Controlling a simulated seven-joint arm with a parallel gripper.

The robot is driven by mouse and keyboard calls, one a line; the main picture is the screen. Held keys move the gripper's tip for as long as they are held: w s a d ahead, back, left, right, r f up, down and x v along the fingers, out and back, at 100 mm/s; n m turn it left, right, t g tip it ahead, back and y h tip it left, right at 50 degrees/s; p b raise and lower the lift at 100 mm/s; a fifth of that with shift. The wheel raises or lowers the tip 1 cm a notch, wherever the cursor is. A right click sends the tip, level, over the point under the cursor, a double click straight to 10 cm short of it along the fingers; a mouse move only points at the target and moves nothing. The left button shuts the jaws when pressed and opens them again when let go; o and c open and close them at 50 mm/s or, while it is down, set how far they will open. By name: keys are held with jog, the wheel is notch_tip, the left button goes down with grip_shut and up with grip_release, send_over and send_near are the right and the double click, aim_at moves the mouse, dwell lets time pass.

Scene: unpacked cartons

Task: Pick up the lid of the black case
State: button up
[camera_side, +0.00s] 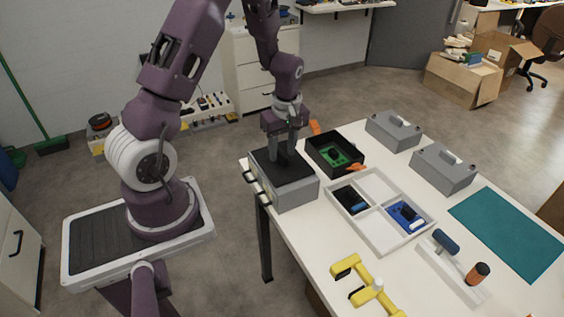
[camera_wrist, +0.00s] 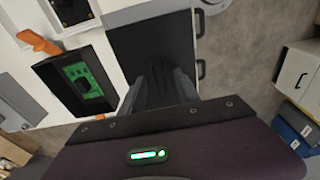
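The black case (camera_side: 334,154) is an open box with a green board inside, near the table's back left corner; it also shows in the wrist view (camera_wrist: 78,80). A flat black slab (camera_side: 268,165), which looks like its lid, lies on top of a grey drawer box (camera_side: 296,196) to the left of the case. In the wrist view the slab (camera_wrist: 150,38) fills the space ahead of my fingers. My gripper (camera_side: 282,158) points down over the slab, fingers apart and nothing seen between them. Whether the fingertips touch the slab I cannot tell.
Orange latch-like pieces (camera_side: 356,168) stick out by the case. A white divided tray (camera_side: 378,188) is close by on its right. Two grey boxes with handles (camera_side: 443,168) stand at the back. Yellow tools (camera_side: 362,280) lie in front. The drawer box sits at the table's left edge.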

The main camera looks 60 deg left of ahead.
aim_at(282, 154)
jog(key=shift+f, duration=0.2)
jog(key=shift+c, duration=0.5)
grip_shut()
notch_tip(282, 154, up, 10)
jog(key=shift+r, duration=0.1)
